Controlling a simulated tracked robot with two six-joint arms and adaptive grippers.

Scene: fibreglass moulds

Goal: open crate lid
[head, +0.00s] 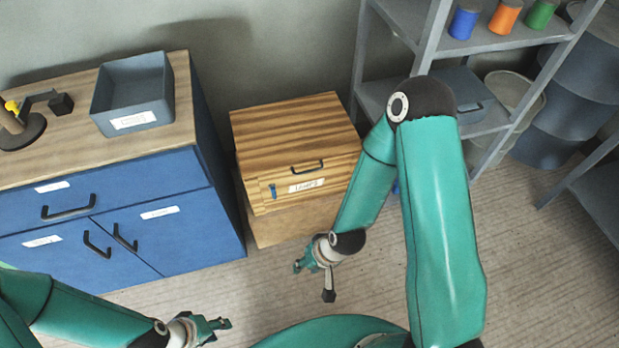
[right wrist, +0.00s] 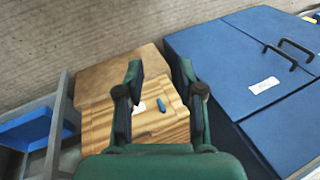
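The wooden crate (head: 312,190) has a striped lid (head: 290,122) that lies shut on top. A dark handle (head: 307,166), a white label (head: 306,185) and a small blue piece (head: 273,190) show on its front. The crate sits on a plain wooden box (head: 285,228). In the right wrist view the crate (right wrist: 170,122) shows between and behind the fingers. My right gripper (head: 301,264) is open and empty, in front of the crate and apart from it; its spread fingers also show in the right wrist view (right wrist: 163,75). My left gripper (head: 222,326) looks open and empty, low in front of the blue cabinet.
A blue cabinet (head: 140,225) stands left of the crate, with a grey bin (head: 135,95) on its top. A grey shelf unit (head: 430,40) with coloured cans stands to the right, near dark barrels (head: 575,85). The floor (head: 250,285) in front of the crate is clear.

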